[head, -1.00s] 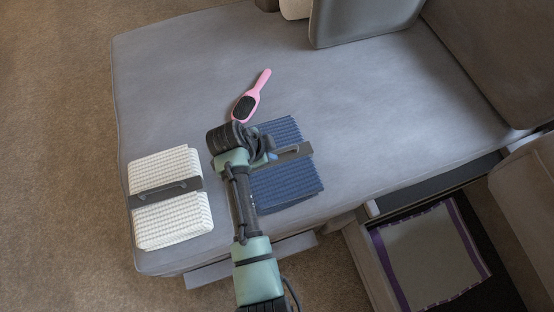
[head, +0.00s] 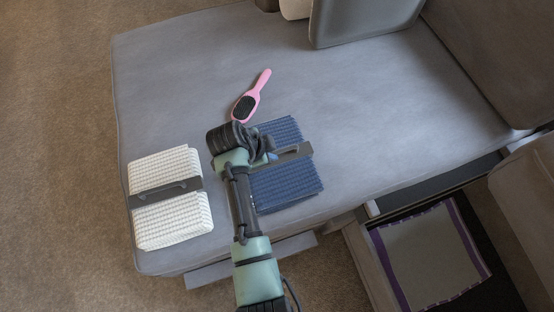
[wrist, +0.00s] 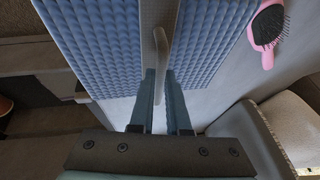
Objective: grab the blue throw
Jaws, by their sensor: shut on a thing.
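The blue throw (head: 288,180) lies folded on the grey seat, with a dark band and a handle around its middle. My arm hides its left part in the head view. In the wrist view the blue throw (wrist: 100,45) fills the upper part, and its grey band (wrist: 158,14) with the raised handle (wrist: 160,50) runs down between my fingers. My gripper (wrist: 161,78) is shut on the handle of the blue throw. In the head view my gripper (head: 268,158) is over the band, mostly hidden by my wrist.
A folded white throw (head: 172,223) with a similar band lies to the left on the seat (head: 380,100). A pink hairbrush (head: 252,95) lies just behind the blue throw. A cushion (head: 360,20) stands at the back. An open drawer (head: 390,285) with a purple-edged cloth is at lower right.

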